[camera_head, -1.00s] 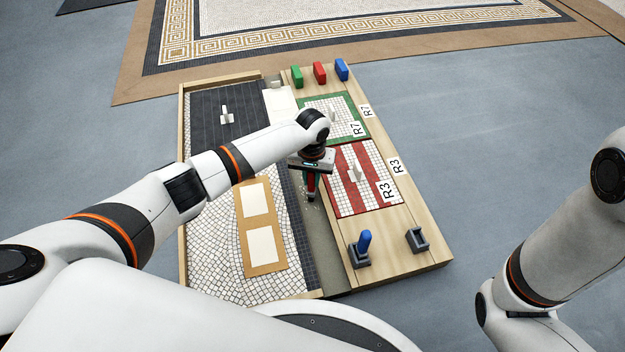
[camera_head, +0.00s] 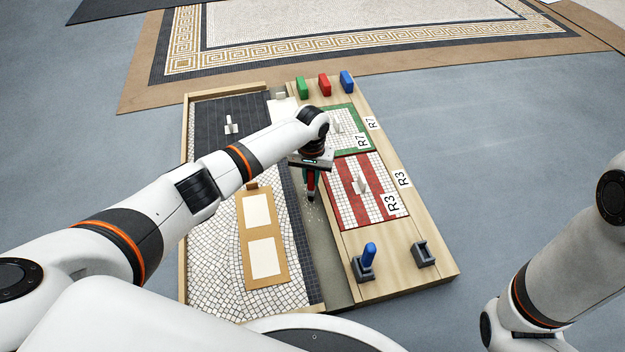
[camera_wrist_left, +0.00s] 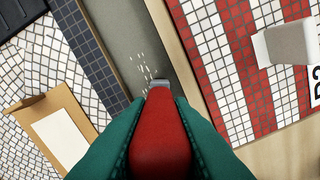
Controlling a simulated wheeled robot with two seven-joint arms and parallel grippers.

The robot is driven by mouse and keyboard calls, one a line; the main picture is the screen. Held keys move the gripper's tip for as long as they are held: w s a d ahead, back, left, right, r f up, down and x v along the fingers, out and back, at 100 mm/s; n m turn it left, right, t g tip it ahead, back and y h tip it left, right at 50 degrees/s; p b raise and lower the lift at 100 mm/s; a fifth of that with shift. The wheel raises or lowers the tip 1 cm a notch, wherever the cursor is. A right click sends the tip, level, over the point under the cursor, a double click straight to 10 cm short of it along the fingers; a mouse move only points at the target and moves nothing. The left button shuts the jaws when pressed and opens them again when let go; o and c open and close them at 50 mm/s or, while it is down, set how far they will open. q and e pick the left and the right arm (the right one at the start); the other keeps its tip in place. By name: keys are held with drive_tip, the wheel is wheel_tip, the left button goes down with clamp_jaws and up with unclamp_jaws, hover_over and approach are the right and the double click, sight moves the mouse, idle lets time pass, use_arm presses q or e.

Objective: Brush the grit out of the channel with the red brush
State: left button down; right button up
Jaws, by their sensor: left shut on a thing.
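My left gripper (camera_head: 311,177) is shut on the red brush (camera_wrist_left: 160,135) and holds it pointing down over the channel (camera_head: 322,250). The channel is a grey, straight strip between the dark tile border and the wooden board. In the left wrist view, the green fingers flank the red handle, and the pale brush end is at or just above the channel (camera_wrist_left: 130,35) floor; contact is unclear. Small pale grit (camera_wrist_left: 148,62) lies scattered in the channel by the brush tip, mostly to its left. My right gripper is out of frame; only my right arm shows.
A red-and-white panel (camera_head: 345,205) and a green-bordered panel (camera_head: 351,112) lie right of the channel. A blue-handled tool (camera_head: 369,254) stands in a holder beside an empty holder (camera_head: 423,253). Red, green and blue blocks stand at the back. A tan board (camera_head: 247,270) lies left.

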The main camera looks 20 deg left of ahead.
use_arm(q)
drive_tip(key=shift+w+a, duration=0.3)
drive_tip(key=shift+w, duration=0.2)
drive_tip(key=shift+w+a+f+b, duration=0.15)
drive_tip(key=shift+w+a+b, duration=0.15)
drive_tip(key=shift+w+b, duration=0.35)
drive_tip(key=shift+w+a+b, duration=0.2)
drive_tip(key=shift+a+b, duration=0.1)
drive_tip(key=shift+b, duration=0.15)
drive_tip(key=shift+w+a+b, duration=0.35)
drive_tip(key=shift+w+b, duration=0.2)
drive_tip(key=shift+b, duration=0.2)
drive_tip(key=shift+w+a+b, duration=0.5)
drive_tip(key=shift+w+b, duration=0.25)
drive_tip(key=shift+b, duration=0.35)
drive_tip(key=shift+w+a+b, duration=0.15)
drive_tip(key=shift+w+b, duration=0.1)
drive_tip(key=shift+b, duration=0.05)
wheel_tip(320, 180, up, 5)
drive_tip(key=p, duration=0.6)
